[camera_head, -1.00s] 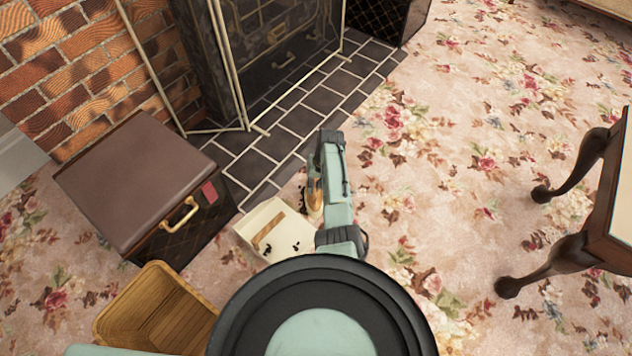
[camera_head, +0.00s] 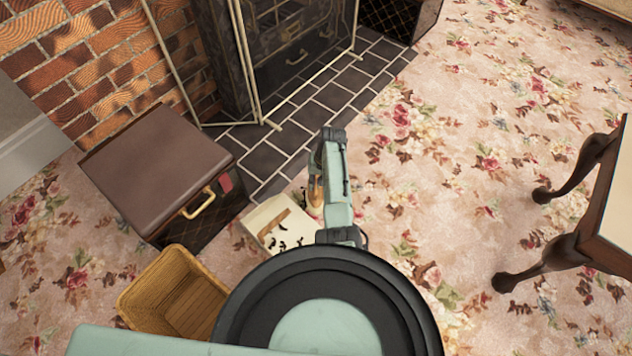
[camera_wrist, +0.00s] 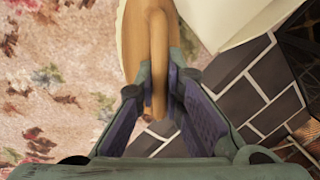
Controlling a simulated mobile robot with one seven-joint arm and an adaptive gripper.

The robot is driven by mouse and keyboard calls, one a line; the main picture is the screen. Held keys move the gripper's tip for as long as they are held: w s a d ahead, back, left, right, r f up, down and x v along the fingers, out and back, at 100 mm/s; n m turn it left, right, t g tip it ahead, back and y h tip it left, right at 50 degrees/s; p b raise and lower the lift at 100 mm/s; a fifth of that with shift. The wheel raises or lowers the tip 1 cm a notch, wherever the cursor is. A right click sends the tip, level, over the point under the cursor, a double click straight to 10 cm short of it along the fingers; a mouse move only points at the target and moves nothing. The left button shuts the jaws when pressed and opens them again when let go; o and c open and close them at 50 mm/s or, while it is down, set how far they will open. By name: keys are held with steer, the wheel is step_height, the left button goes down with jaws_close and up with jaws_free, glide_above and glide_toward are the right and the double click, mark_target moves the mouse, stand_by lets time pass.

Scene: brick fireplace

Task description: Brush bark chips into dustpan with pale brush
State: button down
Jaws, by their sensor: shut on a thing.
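The cream dustpan (camera_head: 260,214) lies on the floor just left of my gripper, with a tan bar across it. Several dark bark chips (camera_head: 283,244) lie on its near part. The brush (camera_head: 315,196) has a tan wooden handle and stands beside the dustpan's right side. My gripper (camera_wrist: 158,92) is shut on the brush handle (camera_wrist: 158,45), which runs up between the fingers in the wrist view. The dustpan's cream edge (camera_wrist: 225,22) shows at the top there. The bristles are hidden, and my arm covers part of the floor near the brush.
A brown trunk (camera_head: 155,170) stands left of the dustpan, with a wooden basket (camera_head: 175,295) in front of it. Dark hearth tiles (camera_head: 300,125) and a fireplace screen (camera_head: 240,60) lie behind. A wooden table (camera_head: 590,210) stands right. The floral carpet (camera_head: 440,180) between is clear.

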steer(key=shift+r+p, duration=1.55)
steer(key=shift+r, duration=0.5)
